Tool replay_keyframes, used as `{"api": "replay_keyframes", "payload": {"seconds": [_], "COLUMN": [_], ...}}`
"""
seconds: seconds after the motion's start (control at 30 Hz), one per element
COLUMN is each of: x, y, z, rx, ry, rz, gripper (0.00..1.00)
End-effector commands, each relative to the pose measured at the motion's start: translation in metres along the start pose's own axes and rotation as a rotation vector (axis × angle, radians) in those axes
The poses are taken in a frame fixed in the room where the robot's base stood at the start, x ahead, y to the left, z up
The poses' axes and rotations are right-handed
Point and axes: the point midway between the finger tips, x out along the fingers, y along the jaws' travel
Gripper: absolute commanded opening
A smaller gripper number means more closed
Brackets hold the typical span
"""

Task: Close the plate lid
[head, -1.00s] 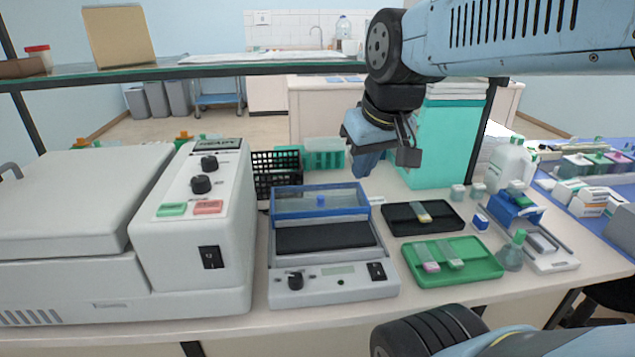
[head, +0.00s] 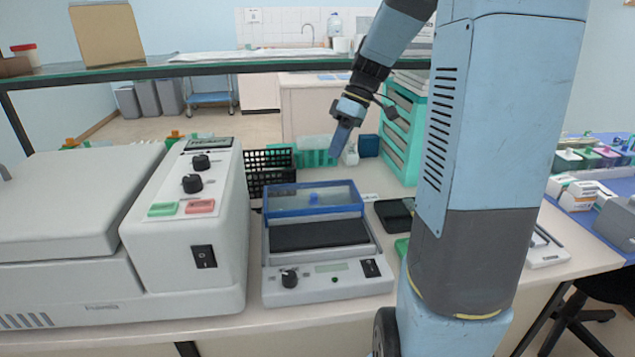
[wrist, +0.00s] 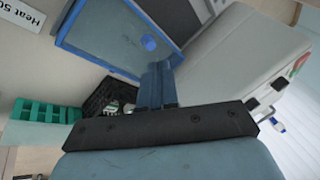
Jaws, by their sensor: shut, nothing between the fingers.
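The hot plate (head: 328,286) stands on the bench, a grey unit with a dark flat heating surface (head: 320,234), a knob and a switch. Its lid (head: 312,213) is a clear panel with a blue frame and a blue knob, standing raised at the back of the plate. In the wrist view the lid (wrist: 95,45) fills the upper left, its knob near my fingers. My gripper (head: 337,148) is shut and empty, above and behind the lid, pointing down. In the wrist view its fingertips (wrist: 158,72) appear close to the lid's edge; I cannot tell whether they touch.
A large white machine (head: 190,240) stands close on the left. A black basket (head: 270,168) and a green rack (head: 315,158) stand behind the plate. A teal drawer cabinet (head: 402,130) is at the back right. A glass shelf (head: 200,68) crosses above.

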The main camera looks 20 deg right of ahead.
Motion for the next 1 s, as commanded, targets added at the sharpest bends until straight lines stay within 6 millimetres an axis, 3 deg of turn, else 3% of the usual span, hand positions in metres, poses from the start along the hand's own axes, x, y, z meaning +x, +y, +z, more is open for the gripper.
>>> {"api": "replay_keyframes", "payload": {"seconds": [0.03,0.2,0.4,0.67,1.0], "x": [0.003,0.008,0.012,0.029,0.083], "y": [0.014,0.045,0.064,0.064,0.053], "z": [0.0,-0.001,-0.001,-0.003,-0.009], "rx": [-0.025,-0.123,-0.189,-0.201,-0.201], "ry": [0.015,0.071,0.116,0.124,0.123], "rz": [-0.034,-0.117,-0.163,-0.173,-0.173], "gripper": [0.0,0.0,0.0,0.0,0.0]}}
